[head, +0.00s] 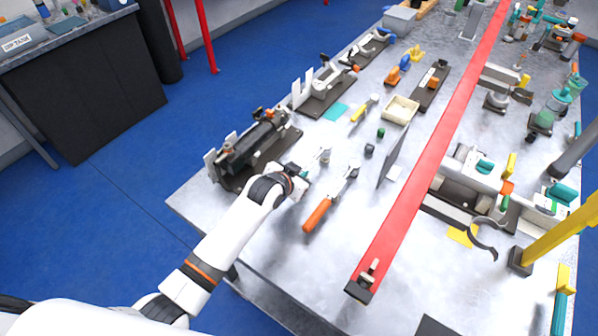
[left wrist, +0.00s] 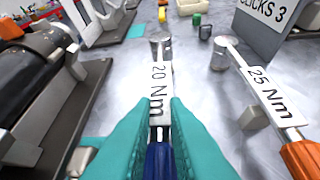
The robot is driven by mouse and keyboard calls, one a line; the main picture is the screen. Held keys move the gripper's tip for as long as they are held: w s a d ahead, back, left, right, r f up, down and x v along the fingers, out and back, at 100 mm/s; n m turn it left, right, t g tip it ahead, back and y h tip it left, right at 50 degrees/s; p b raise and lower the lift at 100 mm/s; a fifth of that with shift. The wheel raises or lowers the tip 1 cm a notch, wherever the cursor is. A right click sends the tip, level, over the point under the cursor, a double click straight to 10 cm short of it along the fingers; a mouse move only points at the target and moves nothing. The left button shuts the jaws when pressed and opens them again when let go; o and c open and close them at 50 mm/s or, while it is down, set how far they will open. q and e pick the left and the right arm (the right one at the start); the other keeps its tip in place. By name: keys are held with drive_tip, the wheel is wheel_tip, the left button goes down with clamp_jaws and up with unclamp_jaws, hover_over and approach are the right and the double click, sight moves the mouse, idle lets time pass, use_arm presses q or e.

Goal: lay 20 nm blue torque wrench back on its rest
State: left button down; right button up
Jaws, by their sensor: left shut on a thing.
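The 20 Nm torque wrench (left wrist: 160,95) has a metal shaft, a white label and a blue handle. In the left wrist view it points straight away from me, its round head at the far end. My left gripper (left wrist: 160,125) has its teal fingers shut on it near the handle. In the head view my left gripper (head: 300,173) is over the near left part of the bench, and the wrench's head (head: 325,155) shows just beyond it. The gripper hides most of the handle. I cannot make out the wrench's rest clearly, nor whether the wrench touches it.
An orange-handled 25 Nm wrench (head: 318,213) lies close on the right. A dark damper in a fixture (head: 255,145) stands close on the left. An upright "CLICKS 3" plate (head: 393,160) and a red beam (head: 430,150) are further right. The bench's near part is clear.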

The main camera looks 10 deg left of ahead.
use_arm(q)
drive_tip(key=shift+r, duration=0.15)
drive_tip(key=shift+p, duration=0.3)
idle(0.3)
drive_tip(key=shift+p, duration=0.5)
idle(0.8)
drive_tip(key=shift+f+b, duration=0.6)
drive_tip(key=shift+f, duration=0.3)
idle(0.4)
drive_tip(key=c, duration=1.4)
unclamp_jaws()
drive_tip(key=shift+o, duration=0.2)
drive_tip(key=shift+s+f, duration=0.1)
drive_tip(key=shift+f, duration=0.05)
drive_tip(key=b+v, duration=0.1)
drive_tip(key=v, duration=1.1)
